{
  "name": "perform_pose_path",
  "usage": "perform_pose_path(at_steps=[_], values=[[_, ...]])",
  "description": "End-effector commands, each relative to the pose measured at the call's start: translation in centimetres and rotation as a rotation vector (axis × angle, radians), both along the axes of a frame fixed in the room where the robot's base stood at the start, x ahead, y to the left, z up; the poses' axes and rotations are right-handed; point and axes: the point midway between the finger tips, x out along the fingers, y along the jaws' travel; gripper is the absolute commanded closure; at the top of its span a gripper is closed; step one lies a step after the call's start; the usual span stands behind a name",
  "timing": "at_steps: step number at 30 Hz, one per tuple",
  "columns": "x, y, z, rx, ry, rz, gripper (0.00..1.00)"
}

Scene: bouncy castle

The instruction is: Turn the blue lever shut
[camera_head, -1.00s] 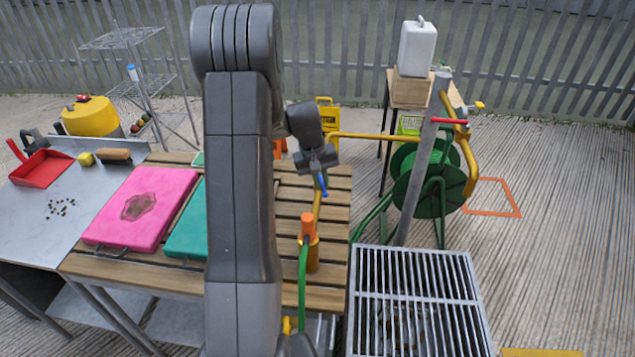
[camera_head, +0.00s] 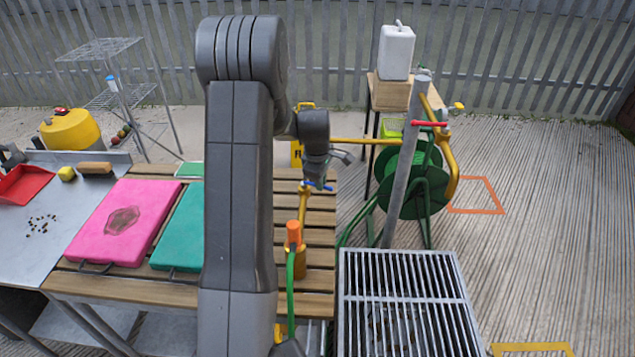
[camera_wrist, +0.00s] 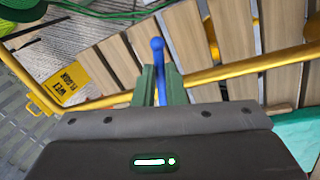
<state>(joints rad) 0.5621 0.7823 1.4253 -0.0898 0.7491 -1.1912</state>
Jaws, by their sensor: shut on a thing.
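The blue lever (camera_head: 322,187) is on a yellow pipe (camera_head: 304,204) above the slatted wooden table, beside my arm. In the head view it lies nearly level across the pipe. In the wrist view the blue lever (camera_wrist: 158,48) has a rounded tip sticking out between the green fingers of my gripper (camera_wrist: 160,78), which are shut on it. The yellow pipe (camera_wrist: 225,72) crosses behind the fingers. In the head view my gripper (camera_head: 317,173) is small and dark, and the pivot of the lever is hard to make out.
A red-handled grey post (camera_head: 400,180) and green hose reel (camera_head: 425,200) stand to the right. A metal grate (camera_head: 405,300) is at the front. Pink (camera_head: 125,220) and teal (camera_head: 180,235) boards lie left of my arm. An orange-topped hose fitting (camera_head: 294,235) stands below the lever.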

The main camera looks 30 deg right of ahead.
Motion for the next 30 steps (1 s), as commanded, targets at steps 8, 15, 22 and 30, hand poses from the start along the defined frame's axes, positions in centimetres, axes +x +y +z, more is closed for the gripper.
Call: perform_pose_path(at_steps=[8,15,22,30], values=[[0.8,-1.0,0.1,-0.002,-0.002,0.200,1.00],[1.2,-1.3,0.1,-0.003,-0.002,0.305,1.00],[1.4,-1.4,0.1,-0.001,-0.001,0.343,1.00],[1.4,-1.4,0.1,-0.002,-0.001,0.349,1.00]])
